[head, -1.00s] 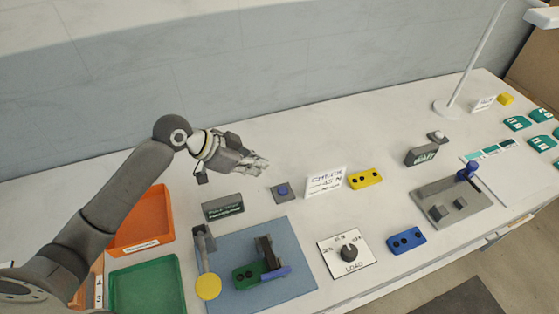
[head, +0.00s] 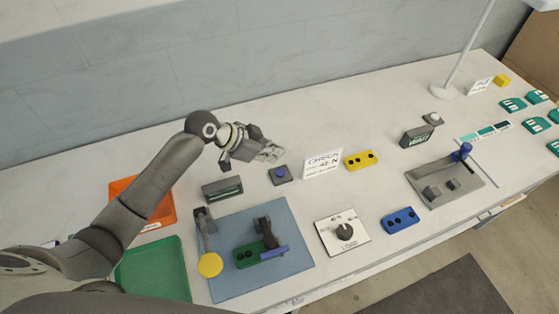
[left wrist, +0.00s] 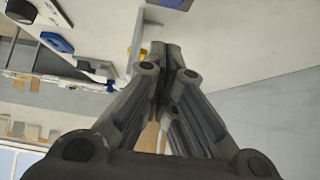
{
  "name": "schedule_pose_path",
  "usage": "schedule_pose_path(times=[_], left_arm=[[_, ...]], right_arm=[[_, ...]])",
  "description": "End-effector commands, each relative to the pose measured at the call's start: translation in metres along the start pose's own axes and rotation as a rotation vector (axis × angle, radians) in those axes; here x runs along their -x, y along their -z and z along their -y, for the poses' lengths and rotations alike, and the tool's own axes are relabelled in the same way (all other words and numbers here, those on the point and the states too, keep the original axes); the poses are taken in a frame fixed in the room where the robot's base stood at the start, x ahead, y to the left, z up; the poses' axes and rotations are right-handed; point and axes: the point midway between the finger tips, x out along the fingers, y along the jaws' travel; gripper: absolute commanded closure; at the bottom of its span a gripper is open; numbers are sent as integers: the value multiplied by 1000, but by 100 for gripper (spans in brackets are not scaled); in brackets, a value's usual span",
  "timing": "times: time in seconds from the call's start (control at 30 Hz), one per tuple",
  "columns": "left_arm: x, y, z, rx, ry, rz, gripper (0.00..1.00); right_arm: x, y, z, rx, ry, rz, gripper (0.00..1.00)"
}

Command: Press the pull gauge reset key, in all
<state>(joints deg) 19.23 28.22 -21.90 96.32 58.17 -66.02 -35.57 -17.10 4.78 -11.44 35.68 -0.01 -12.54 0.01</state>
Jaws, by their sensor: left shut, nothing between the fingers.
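A small grey box with a blue key (head: 280,174) sits on the bench just right of a grey display box (head: 222,188). A second display (head: 418,135) stands at the right, with a grey box with a pale round key (head: 433,118) behind it. I cannot read a label marking either as the gauge reset. My left gripper (head: 277,154) is shut and empty, just behind the blue key in the head view and apart from it. In the left wrist view its closed fingertips (left wrist: 166,46) point toward the blue key (left wrist: 170,4), partly cut by the top edge. My right gripper is not in view.
A CHECK sign (head: 322,164) and a yellow block (head: 361,160) stand right of the blue key. A blue mat (head: 290,214) with a press, a LOAD dial (head: 344,232), a blue block (head: 400,220) and a grey fixture (head: 430,170) lie nearer. Trays stand left.

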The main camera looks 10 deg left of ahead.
Motion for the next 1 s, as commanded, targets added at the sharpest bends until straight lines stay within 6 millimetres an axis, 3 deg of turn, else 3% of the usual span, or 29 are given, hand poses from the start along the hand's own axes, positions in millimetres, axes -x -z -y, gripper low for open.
schedule_pose_path(times=[0.17, 0.4, 1.0], left_arm=[[-30, 2, -1, 1, -2, 0, 100], [-51, -21, 0, 1, 0, 1, 100], [-60, -31, 0, -1, 1, 1, 100]], right_arm=[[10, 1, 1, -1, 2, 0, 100], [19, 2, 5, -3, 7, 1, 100], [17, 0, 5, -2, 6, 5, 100]])
